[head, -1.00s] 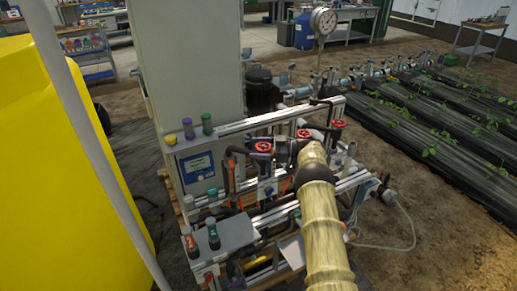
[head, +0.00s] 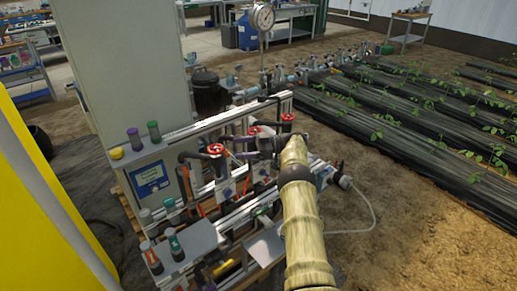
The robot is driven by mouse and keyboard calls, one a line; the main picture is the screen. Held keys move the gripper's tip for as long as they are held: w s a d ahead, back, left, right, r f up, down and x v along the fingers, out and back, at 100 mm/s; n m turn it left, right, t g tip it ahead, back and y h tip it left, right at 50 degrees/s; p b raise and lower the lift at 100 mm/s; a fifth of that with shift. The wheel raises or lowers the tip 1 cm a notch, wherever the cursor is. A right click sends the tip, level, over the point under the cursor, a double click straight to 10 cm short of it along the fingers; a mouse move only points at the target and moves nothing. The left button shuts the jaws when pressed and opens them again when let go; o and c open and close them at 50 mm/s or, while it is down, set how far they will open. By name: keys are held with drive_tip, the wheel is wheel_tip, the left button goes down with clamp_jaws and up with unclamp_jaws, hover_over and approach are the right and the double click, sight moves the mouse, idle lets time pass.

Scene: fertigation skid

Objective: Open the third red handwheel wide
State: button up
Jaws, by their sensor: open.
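Red handwheels stand in a row on the skid's pipework. The left one (head: 217,149) and the far right one (head: 288,117) show clearly. My gripper (head: 262,142) is dark, at the end of my pale yellow arm, pointing left among the valves near the middle of the row. It is open, but its fingertips are small and hard to make out. I cannot tell whether it touches a handwheel.
Metal frame rails (head: 212,121) run behind the handwheels. A grey cabinet (head: 125,65) stands at the back left, and a pressure gauge (head: 263,17) rises behind. Bottles (head: 174,243) stand at the front left. Bare soil (head: 410,230) lies to the right.

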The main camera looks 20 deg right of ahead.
drive_tip(key=b+v, duration=0.3)
drive_tip(key=v, duration=0.3)
drive_tip(key=shift+b, duration=0.3)
drive_tip(key=shift+s, duration=0.1)
drive_tip(key=shift+w, duration=0.2)
